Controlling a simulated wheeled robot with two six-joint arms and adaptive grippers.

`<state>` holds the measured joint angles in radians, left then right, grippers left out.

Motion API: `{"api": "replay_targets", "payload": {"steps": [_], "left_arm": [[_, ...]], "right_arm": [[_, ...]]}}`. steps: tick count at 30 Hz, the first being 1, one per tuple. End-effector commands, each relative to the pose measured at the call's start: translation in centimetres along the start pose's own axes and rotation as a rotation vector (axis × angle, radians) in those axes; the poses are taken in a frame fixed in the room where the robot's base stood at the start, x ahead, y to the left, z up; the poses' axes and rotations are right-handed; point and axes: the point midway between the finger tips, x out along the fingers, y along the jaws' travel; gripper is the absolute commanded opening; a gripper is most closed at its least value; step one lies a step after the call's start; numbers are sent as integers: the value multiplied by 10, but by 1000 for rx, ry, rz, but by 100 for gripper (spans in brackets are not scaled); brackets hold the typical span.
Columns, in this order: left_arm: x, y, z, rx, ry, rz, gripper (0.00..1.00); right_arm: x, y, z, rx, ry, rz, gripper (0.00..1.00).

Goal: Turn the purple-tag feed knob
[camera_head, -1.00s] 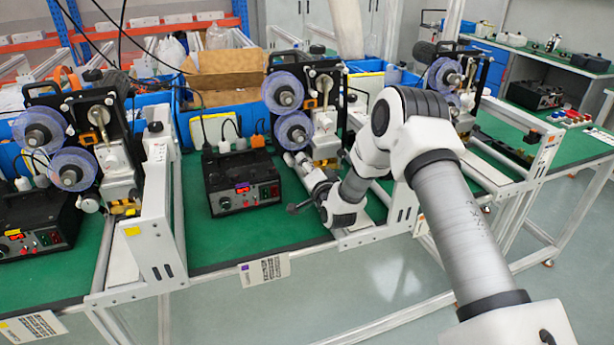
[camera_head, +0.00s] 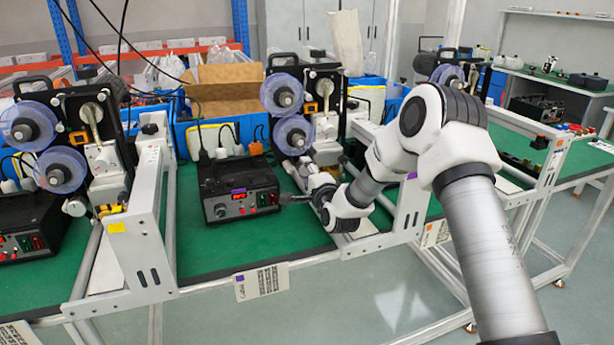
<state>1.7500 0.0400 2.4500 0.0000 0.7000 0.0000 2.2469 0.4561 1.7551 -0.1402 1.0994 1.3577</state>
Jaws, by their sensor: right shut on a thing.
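The purple-tag station stands in the middle of the head view. Its label (camera_head: 262,282) with a purple edge hangs on the front rail. Its coder machine (camera_head: 320,92) has two clear purple-blue reels. Its black control box (camera_head: 238,190) stands left of my arm. The knob's angle cannot be told. My left gripper is not in view.
A second station with a like machine (camera_head: 70,140) stands at the left, with a white frame (camera_head: 140,230) between. Another machine stands behind my right arm. A cardboard box (camera_head: 222,88) and blue bins are behind. The green table (camera_head: 195,255) is clear before the control box.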

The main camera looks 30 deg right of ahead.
Motion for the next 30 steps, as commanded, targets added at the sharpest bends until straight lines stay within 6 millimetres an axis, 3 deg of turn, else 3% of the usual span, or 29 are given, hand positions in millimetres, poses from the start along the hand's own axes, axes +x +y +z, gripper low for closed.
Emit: {"api": "replay_targets", "payload": {"steps": [10,11,12,13,23,26,30], "left_arm": [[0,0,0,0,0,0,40],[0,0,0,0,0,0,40],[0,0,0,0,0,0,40],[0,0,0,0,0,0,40],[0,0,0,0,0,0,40],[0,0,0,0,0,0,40],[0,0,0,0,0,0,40]], "right_arm": [[0,0,-1,3,1,2,10],[0,0,-1,3,1,2,52],[0,0,0,3,1,1,66],[0,0,0,3,1,1,69],[-2,0,0,2,1,1,69],[-13,0,-1,3,1,2,69],[-45,1,-1,6,1,4,69]]}}
